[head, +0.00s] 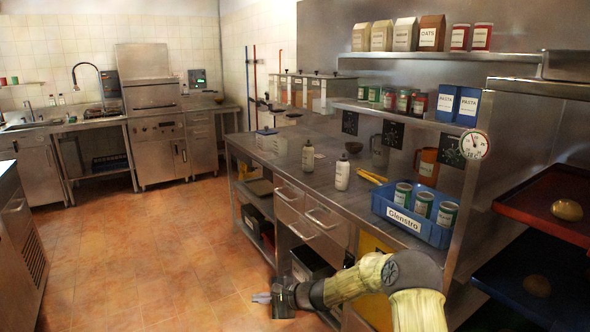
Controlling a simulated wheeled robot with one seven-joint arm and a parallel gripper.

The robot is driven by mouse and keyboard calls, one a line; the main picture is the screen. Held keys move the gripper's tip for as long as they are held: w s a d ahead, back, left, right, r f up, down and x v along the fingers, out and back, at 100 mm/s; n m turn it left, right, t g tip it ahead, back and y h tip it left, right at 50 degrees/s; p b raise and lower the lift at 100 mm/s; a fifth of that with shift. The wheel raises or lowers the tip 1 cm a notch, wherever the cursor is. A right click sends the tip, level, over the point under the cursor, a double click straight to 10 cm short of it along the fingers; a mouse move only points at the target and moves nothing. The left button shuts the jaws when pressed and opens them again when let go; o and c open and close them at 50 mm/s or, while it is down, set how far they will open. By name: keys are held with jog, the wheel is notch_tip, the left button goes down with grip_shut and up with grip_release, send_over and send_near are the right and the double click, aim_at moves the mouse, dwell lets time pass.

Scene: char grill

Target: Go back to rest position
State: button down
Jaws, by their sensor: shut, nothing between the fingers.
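My gripper (262,298) is at the lower middle of the head view, at the end of my arm, which reaches in from the lower right. It points left over the tiled floor, in front of the counter's lower shelf. Its fingers are small in the picture and look shut, with nothing held between them. It appears apart from the counter, though the exact gap is hard to judge.
A steel counter (330,196) with drawers runs along the right, holding bottles (342,176) and a blue crate (411,228) of cans. Red (540,205) and dark blue trays (500,275) stick out at the right. The tiled floor (150,255) at left is clear.

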jog(key=s+d+r+n+g+h, duration=0.1)
jog(key=s+d+r+n+h, duration=0.25)
jog(key=s+d, duration=0.6)
jog(key=s+d+r+n+g+h, duration=0.15)
jog(key=s+d+n+h, duration=0.45)
jog(key=s, duration=0.6)
jog(key=s+d+r+n+h, duration=0.3)
jog(key=s+d, duration=0.7)
jog(key=s, duration=0.1)
jog(key=w+p+v, duration=0.2)
jog(key=p+v, duration=0.6)
jog(key=w+r+p+v, duration=0.1)
jog(key=p+v, duration=0.7)
jog(key=p, duration=0.1)
jog(key=shift+w, duration=0.45)
jog(key=shift+w+d, duration=0.1)
